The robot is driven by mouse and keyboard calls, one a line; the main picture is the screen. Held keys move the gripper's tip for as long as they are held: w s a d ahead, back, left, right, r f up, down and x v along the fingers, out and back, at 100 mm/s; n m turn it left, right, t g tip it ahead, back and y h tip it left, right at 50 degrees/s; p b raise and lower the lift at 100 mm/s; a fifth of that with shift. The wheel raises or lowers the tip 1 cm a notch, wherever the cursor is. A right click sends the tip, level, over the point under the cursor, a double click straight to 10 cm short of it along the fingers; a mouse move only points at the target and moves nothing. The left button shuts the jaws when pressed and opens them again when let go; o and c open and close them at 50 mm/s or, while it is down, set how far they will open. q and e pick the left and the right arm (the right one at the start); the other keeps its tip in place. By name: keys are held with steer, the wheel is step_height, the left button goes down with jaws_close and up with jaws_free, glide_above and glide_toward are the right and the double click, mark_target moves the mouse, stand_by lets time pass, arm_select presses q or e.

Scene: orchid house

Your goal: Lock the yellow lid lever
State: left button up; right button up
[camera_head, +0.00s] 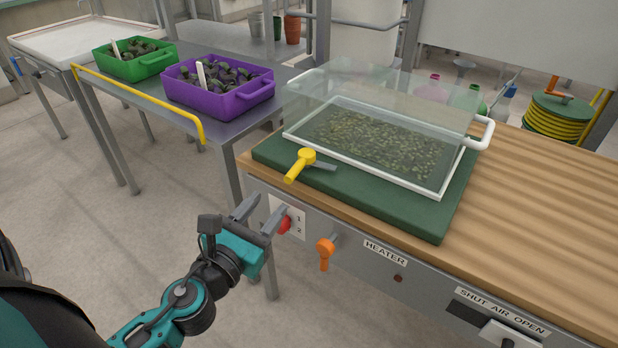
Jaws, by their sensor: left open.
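The yellow lid lever (300,164) sits at the front left corner of the green base (370,200), its handle tilted down to the left, with a grey metal piece beside it. My right gripper is not in view.
An orange lever (325,252) hangs on the front panel beside the HEATER label (385,253). A SHUT AIR OPEN slider (508,334) is at lower right. A purple crate (218,88) and green crate (134,60) stand on the left bench. The wooden top (550,210) is clear at right.

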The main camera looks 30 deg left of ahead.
mark_target(298, 165)
arm_select(q)
steer(key=w, duration=0.4)
steer(key=w+p, duration=0.1)
steer(key=w, duration=0.3)
steer(key=w+a, duration=0.1)
steer(key=w, duration=0.3)
steer(key=shift+w+a+p, duration=0.1)
steer(key=shift+w+p, duration=0.3)
steer(key=shift+r, duration=0.1)
steer(key=c, duration=0.7)
jaws_close()
steer(key=shift+a+r, duration=0.1)
